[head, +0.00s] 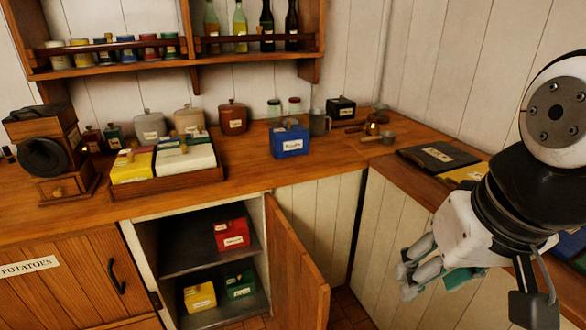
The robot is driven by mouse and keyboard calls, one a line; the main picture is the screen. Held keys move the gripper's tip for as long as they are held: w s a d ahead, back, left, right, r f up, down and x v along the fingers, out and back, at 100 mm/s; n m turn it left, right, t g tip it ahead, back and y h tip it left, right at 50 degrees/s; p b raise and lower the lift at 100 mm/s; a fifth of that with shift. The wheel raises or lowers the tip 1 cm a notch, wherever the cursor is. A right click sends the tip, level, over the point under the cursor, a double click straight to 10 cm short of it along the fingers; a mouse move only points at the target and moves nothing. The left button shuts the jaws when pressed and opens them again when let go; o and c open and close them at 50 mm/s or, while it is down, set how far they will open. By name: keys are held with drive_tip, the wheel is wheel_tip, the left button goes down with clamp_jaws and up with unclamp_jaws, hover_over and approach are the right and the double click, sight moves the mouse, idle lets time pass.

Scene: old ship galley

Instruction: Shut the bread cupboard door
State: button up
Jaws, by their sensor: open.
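The bread cupboard door (295,270) is a wooden panel under the counter, standing open. It is hinged at the right side of a white-framed cupboard (146,255) and swung out toward me. I see no label on the door's visible face. Inside, a red box (231,234) sits on the upper shelf, and a yellow box (199,297) and a green box (240,285) sit below. My gripper (405,275) is at the right, open and empty. It hangs to the right of the door, apart from it, in front of the pale panels.
A closed POTATOES door (75,285) with a dark handle (116,275) is at the left. The wooden counter (240,180) above holds a grinder (47,150), a tray of boxes, a blue box (289,139) and jars. The right counter (405,178) runs close beside my arm. Some floor shows between door and right panels.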

drive_tip(key=w+f+m, duration=0.1)
drive_tip(key=w, duration=0.1)
drive_tip(key=w+f+g+b, duration=0.1)
drive_tip(key=w, duration=0.2)
drive_tip(key=w+f+m+y, duration=0.1)
drive_tip(key=w, duration=0.2)
drive_tip(key=shift+a+f+m+g+b, duration=0.25)
drive_tip(key=shift+f+m+g+b, duration=0.05)
drive_tip(key=shift+f+b, duration=0.1)
clamp_jaws()
drive_tip(key=w+d+f+m+g+y+b, duration=0.1)
drive_tip(key=w+d+f+m+g+b, duration=0.3)
drive_tip(key=w+f, duration=0.9)
drive_tip(key=w+a+f+m+y+b, duration=0.15)
drive_tip(key=w+f+m, duration=0.55)
drive_tip(key=f, duration=0.9)
drive_tip(key=a+x, duration=0.2)
drive_tip(key=x, duration=0.9)
drive_tip(key=shift+w+a+r+n+b, duration=0.2)
drive_tip(key=shift+a+n+b, duration=0.1)
drive_tip(key=shift+b, duration=0.15)
